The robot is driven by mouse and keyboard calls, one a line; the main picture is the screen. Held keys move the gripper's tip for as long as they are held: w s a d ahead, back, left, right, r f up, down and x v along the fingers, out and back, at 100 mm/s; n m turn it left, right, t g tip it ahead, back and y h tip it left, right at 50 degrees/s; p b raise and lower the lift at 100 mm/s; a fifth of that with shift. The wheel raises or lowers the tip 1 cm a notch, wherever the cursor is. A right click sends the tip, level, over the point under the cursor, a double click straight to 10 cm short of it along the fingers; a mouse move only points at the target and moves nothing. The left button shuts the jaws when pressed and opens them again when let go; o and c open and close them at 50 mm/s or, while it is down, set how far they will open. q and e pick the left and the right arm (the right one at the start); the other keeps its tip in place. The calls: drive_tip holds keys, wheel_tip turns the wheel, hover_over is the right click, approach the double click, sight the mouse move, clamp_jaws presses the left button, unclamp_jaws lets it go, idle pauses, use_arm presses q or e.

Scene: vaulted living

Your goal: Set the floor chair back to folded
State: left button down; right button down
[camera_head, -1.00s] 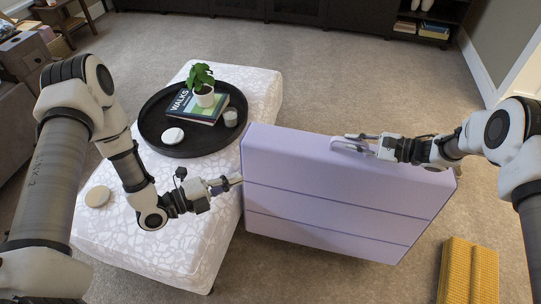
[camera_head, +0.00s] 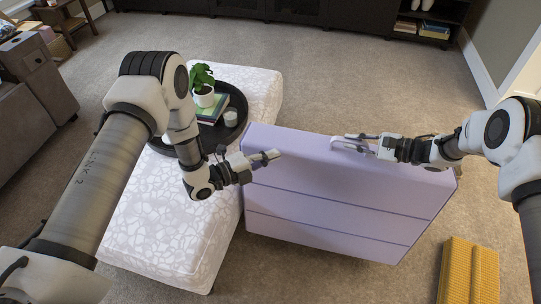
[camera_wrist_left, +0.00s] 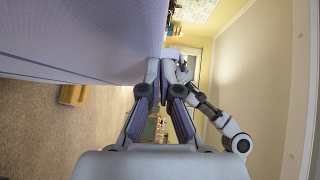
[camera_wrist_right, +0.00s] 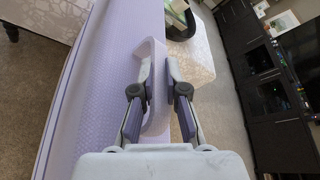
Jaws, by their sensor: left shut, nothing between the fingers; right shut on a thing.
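The lavender floor chair (camera_head: 325,205) stands as a thick padded block on the carpet beside the patterned ottoman, with seam lines along its side. A pale loop handle (camera_wrist_right: 155,115) sits on its top face. My right gripper (camera_head: 360,143) is shut on this handle; the right wrist view also shows its fingers (camera_wrist_right: 160,72) on either side of the loop's bar. My left gripper (camera_head: 268,158) is shut and empty, at the chair's left end near its top edge. In the left wrist view the chair's surface (camera_wrist_left: 80,40) fills the upper left, close beside the fingers. I cannot tell whether they touch it.
The white patterned ottoman (camera_head: 150,235) stands directly left of the chair, bearing a black tray (camera_head: 238,100) with a plant (camera_head: 203,85) and books. A yellow ribbed object (camera_head: 468,272) lies on the floor at lower right. Open carpet lies behind and in front of the chair.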

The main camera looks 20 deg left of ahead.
sight(274, 147)
drive_tip(key=shift+s+f, duration=0.1)
drive_tip(key=shift+f, duration=0.05)
use_arm(q)
drive_tip(key=shift+w+a+r, duration=0.1)
drive_tip(key=shift+w+a, duration=0.05)
drive_tip(key=shift+w, duration=0.5)
drive_tip(key=shift+w+a+r, duration=0.1)
drive_tip(key=shift+w, duration=0.5)
use_arm(e)
drive_tip(key=shift+s+a, duration=0.1)
drive_tip(key=shift+a, duration=0.15)
use_arm(q)
drive_tip(key=shift+w+r, duration=0.2)
drive_tip(key=shift+w, duration=0.2)
use_arm(e)
drive_tip(key=shift+s, duration=0.15)
drive_tip(key=c, duration=1.4)
unclamp_jaws()
use_arm(q)
drive_tip(key=shift+w+d, duration=0.1)
drive_tip(key=shift+d, duration=0.05)
use_arm(e)
drive_tip(key=shift+o, duration=1)
drive_tip(key=shift+f, duration=0.15)
use_arm(q)
drive_tip(key=shift+d+f, duration=0.15)
drive_tip(key=shift+d, duration=0.05)
use_arm(e)
drive_tip(key=shift+w+d, duration=0.2)
drive_tip(key=shift+d, duration=0.15)
